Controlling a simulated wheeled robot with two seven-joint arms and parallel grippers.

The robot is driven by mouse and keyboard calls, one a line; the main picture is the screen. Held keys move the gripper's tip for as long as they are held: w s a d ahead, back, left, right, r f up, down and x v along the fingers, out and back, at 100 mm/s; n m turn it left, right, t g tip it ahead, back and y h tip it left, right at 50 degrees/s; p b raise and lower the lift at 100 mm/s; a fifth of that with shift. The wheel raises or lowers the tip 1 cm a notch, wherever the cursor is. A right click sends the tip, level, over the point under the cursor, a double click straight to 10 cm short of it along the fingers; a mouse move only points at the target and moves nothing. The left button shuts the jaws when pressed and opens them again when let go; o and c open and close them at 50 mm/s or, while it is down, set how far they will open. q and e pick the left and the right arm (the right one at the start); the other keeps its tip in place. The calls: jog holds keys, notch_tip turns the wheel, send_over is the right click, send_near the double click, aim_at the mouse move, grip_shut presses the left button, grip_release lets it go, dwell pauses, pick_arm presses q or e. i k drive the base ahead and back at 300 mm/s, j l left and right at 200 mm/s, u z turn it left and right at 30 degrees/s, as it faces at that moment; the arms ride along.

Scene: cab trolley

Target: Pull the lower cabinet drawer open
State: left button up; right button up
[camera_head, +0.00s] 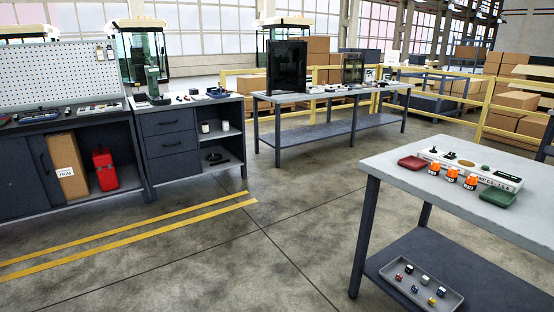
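The dark grey cabinet (143,159) stands at the left, with a stack of drawers on its left side and open shelves on its right. The lower drawer (175,168) is the bottom front in that stack and looks shut. Above it are a middle drawer (172,144) and an upper drawer (167,121), which also look shut. Thin dark handles show faintly on the fronts. Neither of my grippers is in view.
A trolley table (386,160) with trays and orange-capped jars stands at the right. A long bench (350,93) stands at the back. A red can (104,170) sits in the left workbench. The floor (230,240) before the drawers is clear, with yellow lines.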

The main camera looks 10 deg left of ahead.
aim_at(179, 141)
jog(key=i+j+u, duration=0.3)
jog(key=i, duration=0.25)
jog(key=i+l+u, duration=0.1)
jog(key=i+u, duration=0.25)
jog(key=i, duration=0.2)
jog(key=i+l+u, duration=0.1)
jog(key=i+u, duration=0.2)
jog(key=i, duration=0.25)
jog(key=i+l+u, duration=0.3)
jog(key=i, duration=0.25)
jog(key=i+j, duration=0.1)
jog(key=i, duration=0.75)
jog(key=i+z, duration=0.1)
jog(key=i, duration=0.8)
jog(key=i+j, duration=0.2)
jog(key=i, duration=1.55)
jog(key=i+l+u, duration=0.1)
jog(key=i, duration=0.75)
